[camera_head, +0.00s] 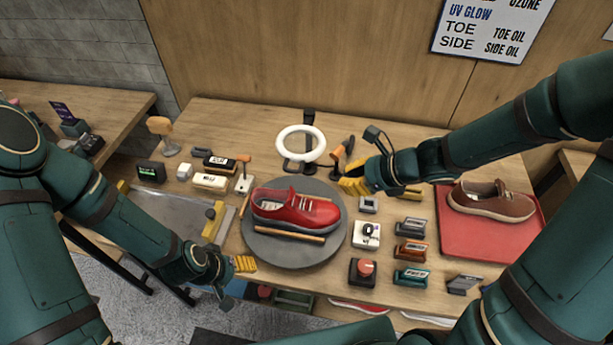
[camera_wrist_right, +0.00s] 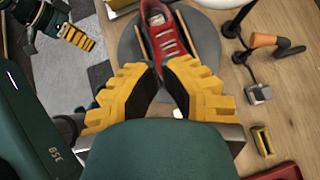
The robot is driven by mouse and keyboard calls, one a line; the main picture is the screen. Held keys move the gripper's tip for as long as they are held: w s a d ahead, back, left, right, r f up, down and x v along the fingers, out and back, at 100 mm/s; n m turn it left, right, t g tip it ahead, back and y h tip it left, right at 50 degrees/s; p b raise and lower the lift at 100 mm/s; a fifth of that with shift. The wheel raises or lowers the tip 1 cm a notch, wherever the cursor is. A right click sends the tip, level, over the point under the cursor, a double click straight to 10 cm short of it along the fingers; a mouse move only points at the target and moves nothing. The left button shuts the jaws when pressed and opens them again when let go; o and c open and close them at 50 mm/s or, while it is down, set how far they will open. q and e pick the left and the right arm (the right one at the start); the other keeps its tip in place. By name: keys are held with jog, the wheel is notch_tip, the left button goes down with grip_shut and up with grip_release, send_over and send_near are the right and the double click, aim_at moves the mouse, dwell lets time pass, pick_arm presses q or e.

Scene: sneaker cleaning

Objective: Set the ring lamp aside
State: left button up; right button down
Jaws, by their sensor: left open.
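The ring lamp (camera_head: 321,147) stands upright behind the grey turntable in the head view, a white ring on a dark post. My right gripper (camera_head: 354,187) is right of and in front of the lamp, apart from it, above the table. In the right wrist view its yellow fingers (camera_wrist_right: 160,72) show a narrow gap with no object clearly held; how far they are open is unclear. My left gripper (camera_head: 245,264) is open and empty at the table's front edge, left of the turntable. The lamp's ring is not clearly visible in the wrist view.
A red sneaker (camera_head: 310,211) lies on the turntable (camera_head: 290,252). An orange-handled tool (camera_head: 338,154) stands close right of the lamp. A brown shoe (camera_head: 490,201) sits on a red tray (camera_head: 470,240).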

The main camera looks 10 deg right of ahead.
jog(key=w+a+f+b, duration=0.1)
jog(key=w+a+f, duration=0.4)
jog(key=a, duration=0.3)
jog(key=shift+w+a+b, duration=0.2)
jog(key=shift+w+b, duration=0.15)
jog(key=shift+w, duration=0.15)
jog(key=shift+w+f, duration=0.1)
